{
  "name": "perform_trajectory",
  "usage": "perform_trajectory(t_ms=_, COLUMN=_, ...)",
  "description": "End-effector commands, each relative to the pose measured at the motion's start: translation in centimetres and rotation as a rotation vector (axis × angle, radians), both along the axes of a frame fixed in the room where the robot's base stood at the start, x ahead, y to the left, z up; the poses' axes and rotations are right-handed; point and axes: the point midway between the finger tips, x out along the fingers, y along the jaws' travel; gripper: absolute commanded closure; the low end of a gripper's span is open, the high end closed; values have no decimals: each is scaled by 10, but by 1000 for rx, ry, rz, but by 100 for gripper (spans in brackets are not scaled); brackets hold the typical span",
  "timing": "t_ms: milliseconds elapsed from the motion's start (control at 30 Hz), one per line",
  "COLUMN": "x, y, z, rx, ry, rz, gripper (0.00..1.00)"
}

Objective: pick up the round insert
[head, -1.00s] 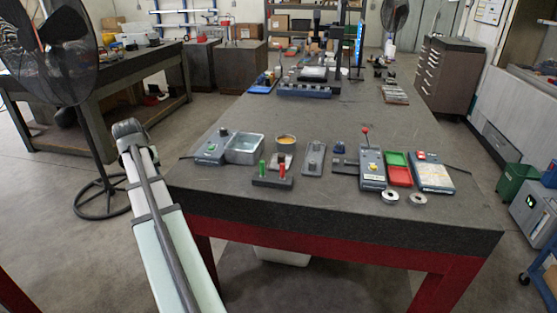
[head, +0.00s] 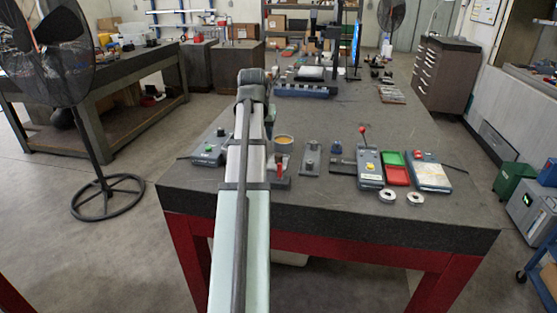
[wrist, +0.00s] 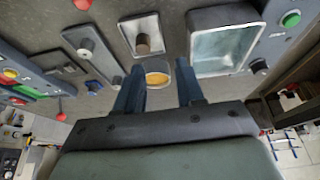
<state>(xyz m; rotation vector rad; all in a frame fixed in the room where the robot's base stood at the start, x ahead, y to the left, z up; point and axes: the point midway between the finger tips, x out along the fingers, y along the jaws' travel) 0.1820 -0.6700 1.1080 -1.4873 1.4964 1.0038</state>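In the wrist view, a brownish round piece (wrist: 142,43) stands upright on a light square base (wrist: 137,28); it looks like the round insert, but I cannot be sure. A round cup with yellow-orange contents (wrist: 157,78) is just below it in that view, and in the head view the cup (head: 284,143) is right of my arm. My gripper (wrist: 156,76) is open, its two dark blue fingers apart with nothing held between them. The cup shows between the fingers, and the brown piece lies beyond the fingertips. In the head view my arm hides the fingers.
A metal tray (wrist: 222,50) is right of the fingers in the wrist view. A long grey plate with a knob (wrist: 92,55) is on the left. In the head view, two metal rings (head: 388,195) (head: 415,197) lie near the front edge, beside red and green trays (head: 396,168).

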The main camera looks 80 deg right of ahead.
Motion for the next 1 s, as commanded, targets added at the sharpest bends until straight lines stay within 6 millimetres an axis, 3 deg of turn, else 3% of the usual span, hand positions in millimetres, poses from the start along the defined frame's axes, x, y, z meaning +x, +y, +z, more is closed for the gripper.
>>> perform_trajectory(t_ms=100, x=-24, y=-3, z=6, rx=-1, ry=-5, rz=-40, gripper=62)
perform_trajectory(t_ms=233, x=-34, y=-4, z=8, rx=-2, ry=-7, rz=-57, gripper=62)
perform_trajectory(t_ms=800, x=-37, y=-32, z=-57, rx=0, ry=-7, rz=-60, gripper=62)
perform_trajectory(t_ms=1000, x=-37, y=-37, z=-69, rx=-2, ry=-7, rz=-60, gripper=62)
